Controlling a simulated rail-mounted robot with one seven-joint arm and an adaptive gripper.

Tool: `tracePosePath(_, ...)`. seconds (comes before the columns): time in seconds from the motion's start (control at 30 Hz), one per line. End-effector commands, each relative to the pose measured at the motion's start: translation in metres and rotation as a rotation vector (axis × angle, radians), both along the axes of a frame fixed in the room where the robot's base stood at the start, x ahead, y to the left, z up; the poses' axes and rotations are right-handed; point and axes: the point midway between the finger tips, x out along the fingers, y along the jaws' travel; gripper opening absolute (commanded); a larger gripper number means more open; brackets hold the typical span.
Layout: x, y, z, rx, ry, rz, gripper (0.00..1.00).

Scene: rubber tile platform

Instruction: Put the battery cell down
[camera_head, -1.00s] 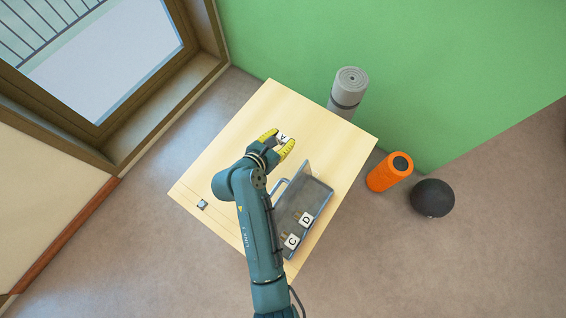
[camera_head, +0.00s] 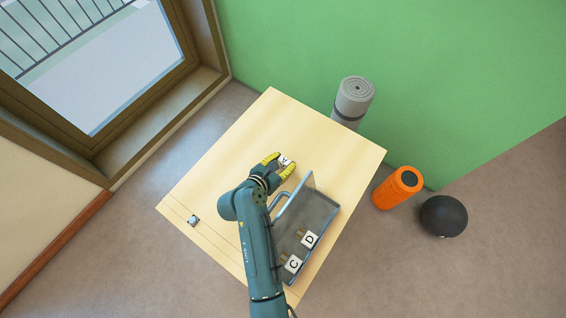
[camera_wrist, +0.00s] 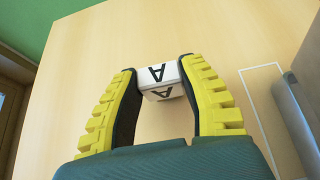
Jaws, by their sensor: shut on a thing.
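A white block marked A (camera_wrist: 160,80), which I take as the battery cell, sits between the fingertips of my gripper (camera_wrist: 162,78). My gripper's yellow-ribbed fingers are closed on its two sides. In the body camera view the block (camera_head: 286,161) and my gripper (camera_head: 280,166) are over the far middle part of the wooden table (camera_head: 325,150). I cannot tell whether the block touches the table top. Its underside is hidden.
A grey tray (camera_head: 322,208) with a raised side panel stands right of my arm, holding blocks marked C (camera_head: 293,264) and D (camera_head: 310,239). A thin white rectangle outline (camera_wrist: 262,105) is on the table beside the block. A small grey object (camera_head: 193,221) lies at the left edge.

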Motion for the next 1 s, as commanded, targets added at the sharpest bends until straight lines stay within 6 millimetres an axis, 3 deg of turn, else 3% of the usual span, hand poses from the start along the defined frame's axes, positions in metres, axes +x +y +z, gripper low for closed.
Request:
tracePosePath(0.1, 0.000, 0.000, -0.004, 0.000, 0.002, 0.000, 0.02)
tracePosePath(0.13, 0.000, 0.000, -0.004, 0.000, 0.002, 0.000, 0.44)
tracePosePath(0.23, 0.000, 0.000, -0.004, 0.000, 0.002, 0.000, 0.63)
tracePosePath(0.6, -0.002, 0.002, 0.003, 0.001, 0.001, 0.000, 0.65)
tracePosePath(1.0, -0.065, 0.052, 0.049, 0.000, 0.001, 0.004, 0.65)
